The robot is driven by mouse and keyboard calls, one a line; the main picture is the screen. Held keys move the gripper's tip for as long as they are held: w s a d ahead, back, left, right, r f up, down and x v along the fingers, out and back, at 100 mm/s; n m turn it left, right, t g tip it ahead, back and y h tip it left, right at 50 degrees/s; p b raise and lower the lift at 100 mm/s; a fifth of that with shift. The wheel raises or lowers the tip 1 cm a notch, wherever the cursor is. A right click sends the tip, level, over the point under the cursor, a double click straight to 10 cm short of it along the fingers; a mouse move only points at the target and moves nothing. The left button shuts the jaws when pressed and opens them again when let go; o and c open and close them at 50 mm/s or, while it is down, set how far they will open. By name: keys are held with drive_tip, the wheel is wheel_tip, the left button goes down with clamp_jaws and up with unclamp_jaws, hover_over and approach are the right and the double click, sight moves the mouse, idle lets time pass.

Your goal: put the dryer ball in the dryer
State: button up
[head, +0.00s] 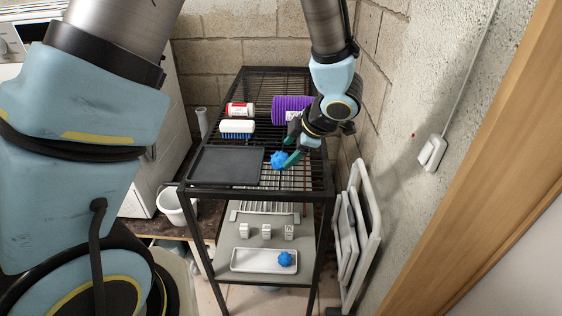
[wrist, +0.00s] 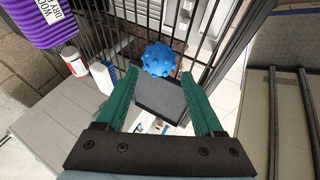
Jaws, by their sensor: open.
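A blue knobbly dryer ball (head: 281,159) sits on the black wire top shelf, at the right edge of a dark flat tray. My gripper (head: 289,147) is open with its green fingers close to this ball. In the wrist view, the ball (wrist: 159,59) shows between and just beyond the fingertips (wrist: 160,73); I cannot tell whether they touch it. A second blue ball (head: 286,259) lies in a white tray on the lower shelf. A white machine with a dial (head: 11,46), possibly the dryer, stands at the far left, mostly hidden by my arm; no door opening shows.
The dark tray (head: 226,165) is empty. Behind it are a white brush (head: 237,127), a red-and-white can (head: 240,109) and a purple package (head: 290,107). White blocks (head: 266,231) stand below. White folded panels (head: 352,231) lean right of the rack, near the wall.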

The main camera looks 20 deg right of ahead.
sight(282, 156)
drive_tip(key=x, duration=0.5)
drive_tip(key=shift+w+a+r, duration=0.1)
drive_tip(key=shift+w+r, duration=0.05)
drive_tip(key=shift+w, duration=0.05)
drive_tip(key=shift+c, duration=0.2)
clamp_jaws()
drive_tip(key=shift+r+p, duration=0.15)
drive_tip(key=shift+p, duration=0.15)
